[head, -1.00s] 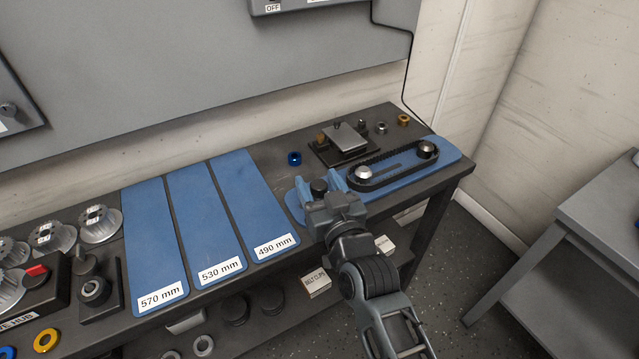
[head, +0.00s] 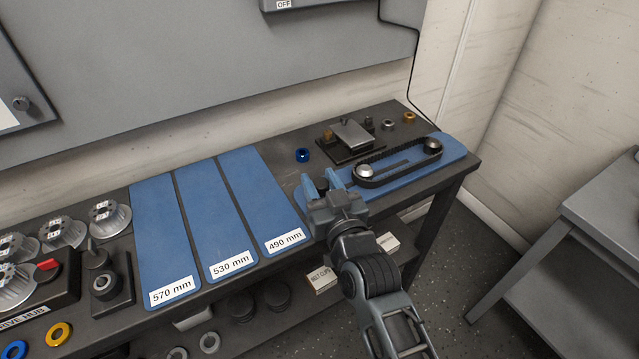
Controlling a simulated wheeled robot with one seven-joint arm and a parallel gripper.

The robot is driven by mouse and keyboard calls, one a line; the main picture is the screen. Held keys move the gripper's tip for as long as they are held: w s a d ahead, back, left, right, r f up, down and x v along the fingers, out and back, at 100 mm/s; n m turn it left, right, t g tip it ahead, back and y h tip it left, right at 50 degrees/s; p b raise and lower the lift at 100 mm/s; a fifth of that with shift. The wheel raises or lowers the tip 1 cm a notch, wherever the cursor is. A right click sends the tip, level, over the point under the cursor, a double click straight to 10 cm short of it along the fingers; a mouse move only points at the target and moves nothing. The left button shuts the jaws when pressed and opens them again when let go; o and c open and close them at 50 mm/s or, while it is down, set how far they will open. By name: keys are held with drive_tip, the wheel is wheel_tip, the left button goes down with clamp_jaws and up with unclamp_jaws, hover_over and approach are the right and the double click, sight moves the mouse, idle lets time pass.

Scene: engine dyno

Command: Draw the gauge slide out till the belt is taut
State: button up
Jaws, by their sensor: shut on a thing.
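The gauge is a blue plate (head: 455,153) at the right end of the bench. A black toothed belt (head: 400,177) runs around two silver-topped pulleys on it, the near-left one (head: 364,171) and the far-right one (head: 432,146). A dark slot lies between them. At the plate's left end is a black knob (head: 321,184), apparently the slide's handle. My gripper (head: 320,183) is shut on this knob, with a blue finger on each side. The gripper partly hides the knob and the plate's left end. I cannot tell how tight the belt is.
Three blue mats, including the one labelled 490 mm (head: 262,190), lie to the left. A blue ring (head: 303,155) and a dark fixture with a metal block (head: 352,134) stand behind the gauge. Hubs fill the far left. A shelf with boxes is below; a grey table (head: 600,210) stands right.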

drive_tip(key=o, duration=0.9)
drive_tip(key=shift+a, duration=0.1)
drive_tip(key=shift+s, duration=0.15)
drive_tip(key=v, duration=0.7)
drive_tip(key=shift+s+b, duration=0.25)
drive_tip(key=shift+b, duration=0.1)
